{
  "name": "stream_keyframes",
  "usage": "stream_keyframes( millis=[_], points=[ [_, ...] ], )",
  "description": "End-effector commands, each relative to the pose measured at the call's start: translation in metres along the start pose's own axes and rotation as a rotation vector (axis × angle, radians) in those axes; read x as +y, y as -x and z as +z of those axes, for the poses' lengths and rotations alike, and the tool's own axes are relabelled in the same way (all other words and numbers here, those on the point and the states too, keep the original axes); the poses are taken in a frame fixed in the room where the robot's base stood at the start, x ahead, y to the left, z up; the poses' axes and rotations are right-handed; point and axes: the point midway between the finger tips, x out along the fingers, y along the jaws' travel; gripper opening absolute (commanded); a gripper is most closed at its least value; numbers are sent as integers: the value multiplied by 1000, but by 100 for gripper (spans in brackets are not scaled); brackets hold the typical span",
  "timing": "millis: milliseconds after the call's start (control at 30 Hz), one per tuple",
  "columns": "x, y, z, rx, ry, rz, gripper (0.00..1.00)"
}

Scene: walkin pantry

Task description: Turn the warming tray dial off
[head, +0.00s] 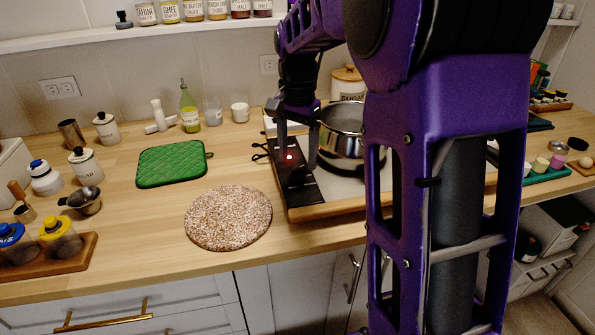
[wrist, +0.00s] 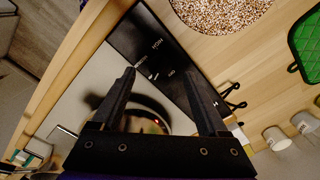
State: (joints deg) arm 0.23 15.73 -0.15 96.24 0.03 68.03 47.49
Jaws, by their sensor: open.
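The warming tray (head: 340,195) lies on the counter with a black control panel (head: 301,192) along its left side. In the wrist view the panel (wrist: 145,40) carries small white labels around a small white mark (wrist: 153,76). The dial itself is dark on dark, and its setting cannot be read. My gripper (head: 297,160) points down over the panel, open and empty. In the wrist view its fingertips (wrist: 160,76) lie either side of the white mark; whether they touch the dial cannot be told.
A steel pot (head: 343,138) stands on the tray, close to the right of my gripper. A round speckled mat (head: 228,217) and a green quilted pad (head: 172,163) lie to the left. Jars and bottles line the wall. The counter front is mostly clear.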

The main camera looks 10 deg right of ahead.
Motion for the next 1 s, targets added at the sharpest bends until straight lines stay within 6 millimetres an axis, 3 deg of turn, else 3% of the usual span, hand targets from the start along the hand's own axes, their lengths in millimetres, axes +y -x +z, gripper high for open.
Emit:
stream_keyframes(
  millis=[33, 200, 633, 1000],
  points=[
    [1, -12, 0, -3, 0, 3, 77],
    [0, -32, 0, -1, 0, 1, 77],
    [0, -39, 0, 0, 0, 0, 75],
    [0, -39, 0, 0, 0, 0, 8]
  ],
)
